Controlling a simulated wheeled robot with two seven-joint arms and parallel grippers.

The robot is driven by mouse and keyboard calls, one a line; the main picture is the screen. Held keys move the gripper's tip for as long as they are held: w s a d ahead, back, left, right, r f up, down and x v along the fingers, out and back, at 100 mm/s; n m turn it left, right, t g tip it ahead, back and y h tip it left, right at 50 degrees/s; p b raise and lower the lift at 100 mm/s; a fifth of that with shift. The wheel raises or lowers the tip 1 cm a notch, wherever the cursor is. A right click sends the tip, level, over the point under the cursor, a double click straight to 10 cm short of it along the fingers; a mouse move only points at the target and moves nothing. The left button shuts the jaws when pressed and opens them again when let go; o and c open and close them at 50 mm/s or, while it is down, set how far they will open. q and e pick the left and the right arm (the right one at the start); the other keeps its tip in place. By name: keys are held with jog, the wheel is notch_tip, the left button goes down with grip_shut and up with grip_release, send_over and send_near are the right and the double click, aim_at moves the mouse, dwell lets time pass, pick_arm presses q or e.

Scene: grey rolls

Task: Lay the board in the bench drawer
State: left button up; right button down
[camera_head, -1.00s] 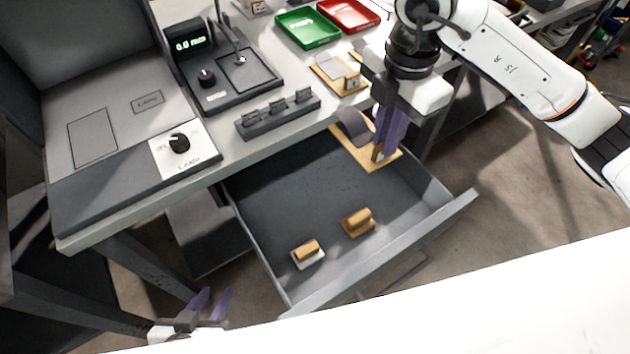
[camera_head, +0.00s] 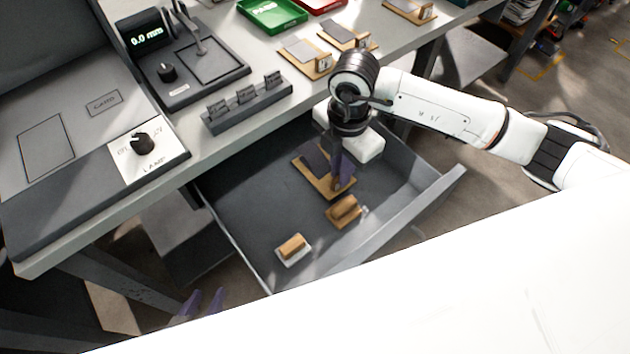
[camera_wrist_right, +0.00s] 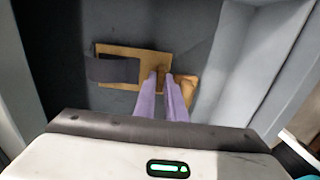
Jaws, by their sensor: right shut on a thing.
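The board (camera_head: 322,187) is a tan wooden plate with a dark grey sheet (camera_head: 314,160) on it. My right gripper (camera_head: 340,182) is shut on a small upright part of the board, inside the open bench drawer (camera_head: 240,204). The board looks flat, at or just above the drawer floor; I cannot tell whether it touches. In the right wrist view the board (camera_wrist_right: 130,52) lies across the fingertips (camera_wrist_right: 161,78), its grey sheet to the left. My left gripper (camera_head: 203,303) is low at the left, outside the drawer, fingers apart and empty.
Two small blocks lie in the drawer: a wooden one (camera_head: 343,210) close beside the board and one on a pale base (camera_head: 293,248) nearer the front. The left of the drawer floor is clear. Similar boards (camera_head: 305,57) and a green tray (camera_head: 272,15) are on the bench.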

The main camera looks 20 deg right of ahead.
jog(key=a, duration=0.5)
jog(key=shift+s+a+f, duration=0.25)
jog(key=shift+a, duration=0.15)
jog(key=shift+f, duration=0.3)
jog(key=shift+f, duration=0.1)
jog(key=c, duration=1.8)
grip_release()
